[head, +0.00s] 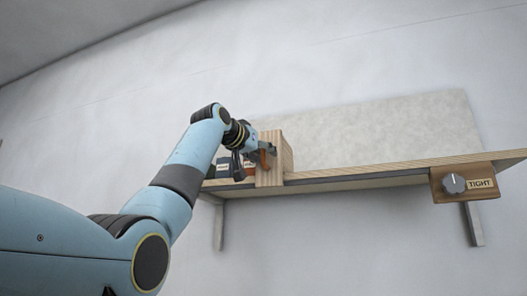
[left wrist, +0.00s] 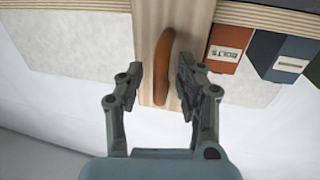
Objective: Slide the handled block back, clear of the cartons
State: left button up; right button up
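The wooden block (head: 285,152) stands on a wall shelf and has an orange-brown handle (head: 265,160). In the left wrist view the pale block (left wrist: 174,12) runs up the middle, with its curved handle (left wrist: 162,70) facing me. My left gripper (head: 258,153) is at the handle. In the left wrist view its open fingers (left wrist: 160,82) stand on either side of the handle, with a gap visible on both sides. The cartons are beside the block: an orange one marked BOLTS (left wrist: 229,48) and a dark one (left wrist: 283,58). In the head view my arm partly hides them. My right gripper is not in view.
The plywood shelf (head: 370,169) has a clear stretch to the right of the block in the head view. A wooden panel with a grey knob (head: 454,184) and a TIGHT label is on its front edge at the right. A pale backboard (head: 385,130) stands behind.

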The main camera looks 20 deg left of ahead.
pick_arm(q)
grip_shut()
jog(key=shift+w, duration=0.1)
dwell(0.4)
